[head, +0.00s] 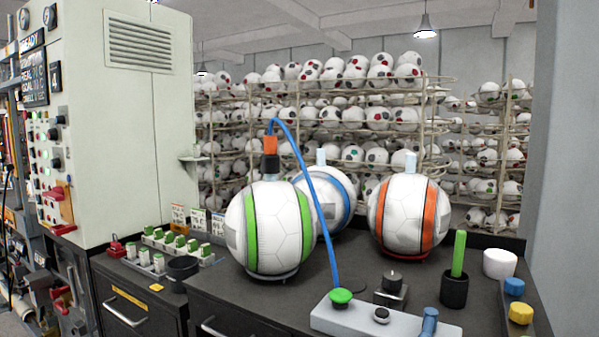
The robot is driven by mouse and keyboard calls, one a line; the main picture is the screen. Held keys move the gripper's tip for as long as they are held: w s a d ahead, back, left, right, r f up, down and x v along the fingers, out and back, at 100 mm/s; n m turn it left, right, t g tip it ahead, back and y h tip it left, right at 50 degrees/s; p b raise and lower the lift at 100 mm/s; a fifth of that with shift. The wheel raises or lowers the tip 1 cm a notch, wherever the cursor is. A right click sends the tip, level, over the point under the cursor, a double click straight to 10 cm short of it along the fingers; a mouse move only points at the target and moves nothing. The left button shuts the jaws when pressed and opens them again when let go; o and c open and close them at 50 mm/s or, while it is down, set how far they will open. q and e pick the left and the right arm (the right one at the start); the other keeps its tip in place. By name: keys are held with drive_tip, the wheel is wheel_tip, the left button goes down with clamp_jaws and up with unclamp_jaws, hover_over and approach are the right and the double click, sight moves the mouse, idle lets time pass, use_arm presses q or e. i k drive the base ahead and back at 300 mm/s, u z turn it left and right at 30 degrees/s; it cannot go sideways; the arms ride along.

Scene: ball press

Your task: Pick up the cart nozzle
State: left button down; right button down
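An orange and black nozzle (270,152) sits upright on top of the white ball with green stripes (273,228). A blue hose (311,190) leaves its top, arcs over to the right and runs down to a pale grey block (365,320) at the front. I cannot tell from this view whether this is the cart nozzle. A blue cylindrical piece (429,321) stands at the block's right end, cut off by the lower edge. Neither of my grippers is in view.
A blue-striped ball (333,198) and an orange-striped ball (405,215) stand behind and right. A black cup holding a green stick (456,279), a white cup (499,263) and small caps (520,313) occupy the right. A tall control cabinet (125,130) stands left; ball racks fill the back.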

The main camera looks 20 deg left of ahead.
sight(271, 161)
drive_tip(key=k, duration=0.5)
drive_tip(key=u, duration=2.3)
drive_tip(key=i, duration=1.55)
drive_tip(key=z, duration=2.45)
